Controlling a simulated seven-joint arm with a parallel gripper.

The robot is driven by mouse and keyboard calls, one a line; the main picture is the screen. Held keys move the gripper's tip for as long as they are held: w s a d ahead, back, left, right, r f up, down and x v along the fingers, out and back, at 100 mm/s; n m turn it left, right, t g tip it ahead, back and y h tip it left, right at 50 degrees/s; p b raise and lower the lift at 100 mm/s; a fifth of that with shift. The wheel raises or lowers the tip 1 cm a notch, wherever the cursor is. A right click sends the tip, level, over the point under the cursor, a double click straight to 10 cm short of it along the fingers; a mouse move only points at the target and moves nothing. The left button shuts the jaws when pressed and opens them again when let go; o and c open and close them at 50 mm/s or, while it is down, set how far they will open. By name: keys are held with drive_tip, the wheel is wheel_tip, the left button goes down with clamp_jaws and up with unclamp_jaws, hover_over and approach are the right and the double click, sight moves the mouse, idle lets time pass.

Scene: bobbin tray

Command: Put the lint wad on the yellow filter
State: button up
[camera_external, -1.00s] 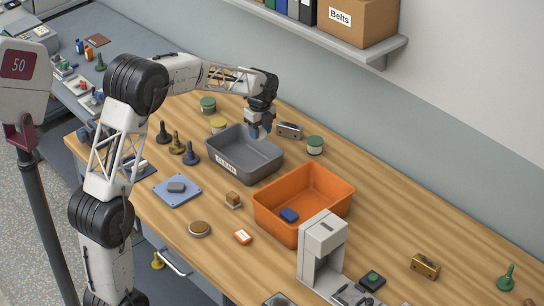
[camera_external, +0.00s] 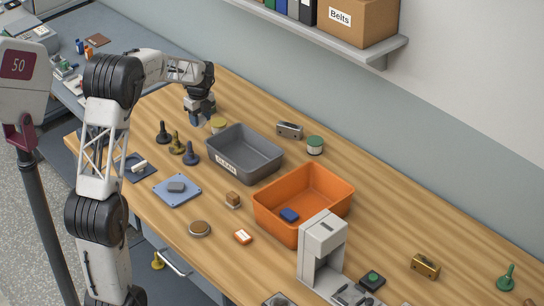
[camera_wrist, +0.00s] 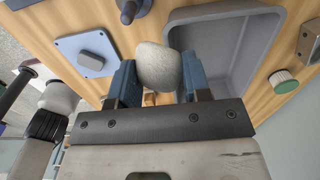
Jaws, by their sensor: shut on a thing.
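The lint wad (camera_wrist: 158,67) is a pale grey, rounded lump. In the wrist view it sits between the two blue fingers of my gripper (camera_wrist: 155,85), which are shut on it.
The grey bin (camera_external: 211,153) looks empty. Several pegs (camera_external: 177,144) stand left of it. A green-topped filter (camera_external: 315,151) and a metal block (camera_external: 289,129) are behind it. The orange bin (camera_external: 326,210) holds a blue block. A blue plate (camera_external: 164,191) lies at front left.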

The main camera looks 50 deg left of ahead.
wheel_tip(320, 180, down, 5)
drive_tip(key=shift+d+r, duration=0.15)
drive_tip(key=shift+w, duration=0.1)
hover_over(218, 122)
drive_tip(key=shift+w+f, duration=0.1)
drive_tip(key=shift+f, duration=0.6)
idle(0.5)
drive_tip(key=shift+f, duration=0.1)
drive_tip(key=shift+f, duration=1.65)
drive_tip(key=shift+f, duration=0.15)
drive_tip(key=o, duration=0.9)
